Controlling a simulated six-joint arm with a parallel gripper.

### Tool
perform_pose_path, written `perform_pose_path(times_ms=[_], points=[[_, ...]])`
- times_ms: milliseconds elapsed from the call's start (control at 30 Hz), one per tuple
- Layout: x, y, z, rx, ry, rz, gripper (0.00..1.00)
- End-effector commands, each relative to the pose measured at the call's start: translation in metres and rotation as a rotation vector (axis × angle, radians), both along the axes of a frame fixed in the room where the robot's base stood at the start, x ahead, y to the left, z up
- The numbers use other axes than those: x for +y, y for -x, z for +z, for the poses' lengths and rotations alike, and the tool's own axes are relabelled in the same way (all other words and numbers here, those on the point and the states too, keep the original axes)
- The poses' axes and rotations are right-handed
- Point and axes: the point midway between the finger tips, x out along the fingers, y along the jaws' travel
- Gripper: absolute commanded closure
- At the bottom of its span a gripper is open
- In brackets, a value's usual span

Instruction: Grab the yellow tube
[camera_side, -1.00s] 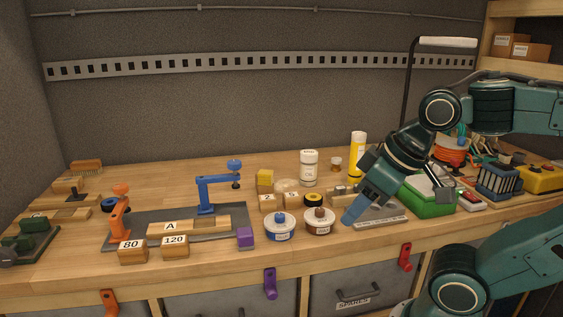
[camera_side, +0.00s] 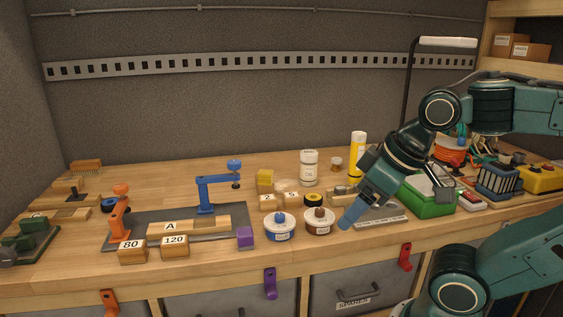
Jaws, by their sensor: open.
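The yellow tube (camera_side: 357,158) stands upright on the bench, right of a white jar and toward the back. It has a white upper part, and its lower right side is partly hidden behind my arm. My gripper (camera_side: 347,222) points down and to the left, nearer the camera than the tube and below it in the picture. It is open and holds nothing that I can see. Its fingers overlap in this view, so the gap between them is hard to make out.
A white jar (camera_side: 309,168) and a small amber jar (camera_side: 336,164) stand left of the tube. A brown-lidded tin (camera_side: 319,221) and a blue-lidded tin (camera_side: 279,227) sit left of my gripper. A green bin (camera_side: 428,195) is to the right.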

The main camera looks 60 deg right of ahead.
Motion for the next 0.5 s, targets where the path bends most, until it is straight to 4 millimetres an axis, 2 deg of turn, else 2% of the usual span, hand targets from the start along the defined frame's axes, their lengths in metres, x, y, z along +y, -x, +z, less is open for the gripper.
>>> perform_pose_path(times_ms=[267,500], points=[[-0.006,-0.007,0.007,0.004,0.003,-0.031,0.30],[-0.033,-0.038,0.034,0.023,0.010,-0.164,0.30]])
